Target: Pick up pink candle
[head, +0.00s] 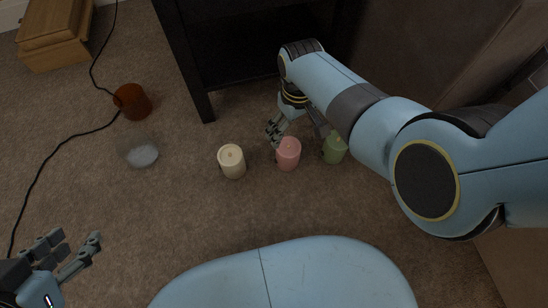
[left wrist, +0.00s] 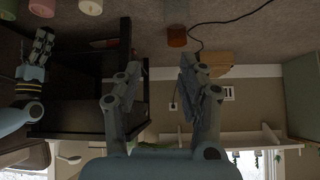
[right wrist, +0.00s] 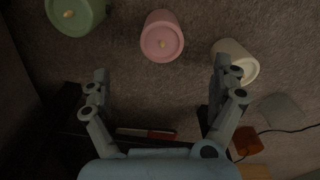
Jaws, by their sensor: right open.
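The pink candle (head: 288,153) stands upright on the carpet between a cream candle (head: 232,161) and a green candle (head: 334,148). My right gripper (head: 293,130) is open, just behind the pink candle in the head view. In the right wrist view the pink candle (right wrist: 162,37) lies ahead of the spread fingers (right wrist: 161,82), roughly centred, with nothing held. Touching or apart is hard to tell in the head view. My left gripper (head: 80,254) is open and empty at the lower left, far from the candles; its spread fingers also show in the left wrist view (left wrist: 158,75).
A dark table or shelf (head: 203,105) stands behind the candles. A clear glass (head: 142,154) and an amber cup (head: 132,101) stand to the left, near a black cable (head: 65,149). A wooden box (head: 54,37) is at the back left. Carpet in front is clear.

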